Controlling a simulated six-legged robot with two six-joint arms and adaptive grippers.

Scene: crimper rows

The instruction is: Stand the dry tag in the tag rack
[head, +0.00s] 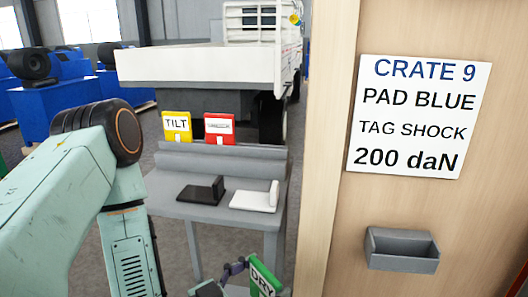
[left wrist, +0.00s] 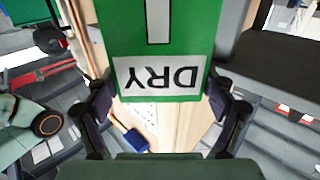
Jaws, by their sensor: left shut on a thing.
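The green dry tag (head: 264,279), with a white DRY label, is at the bottom of the head view, tilted and partly cut off. My left gripper (head: 238,272) is shut on it. In the left wrist view the dry tag (left wrist: 160,45) appears upside down between the fingers of my left gripper (left wrist: 162,92). The grey tag rack (head: 225,153) runs along the back of the grey table, beyond the held tag. A yellow TILT tag (head: 177,126) and a red tag (head: 220,128) stand in its left and middle part. My right gripper is not in view.
A black bracket-shaped piece (head: 201,190) and a white one (head: 256,198) lie on the grey table (head: 222,217). A wooden crate (head: 335,220) with a sign (head: 418,115) and an empty-looking grey pocket (head: 402,249) stands close on the right. The rack's right end is clear.

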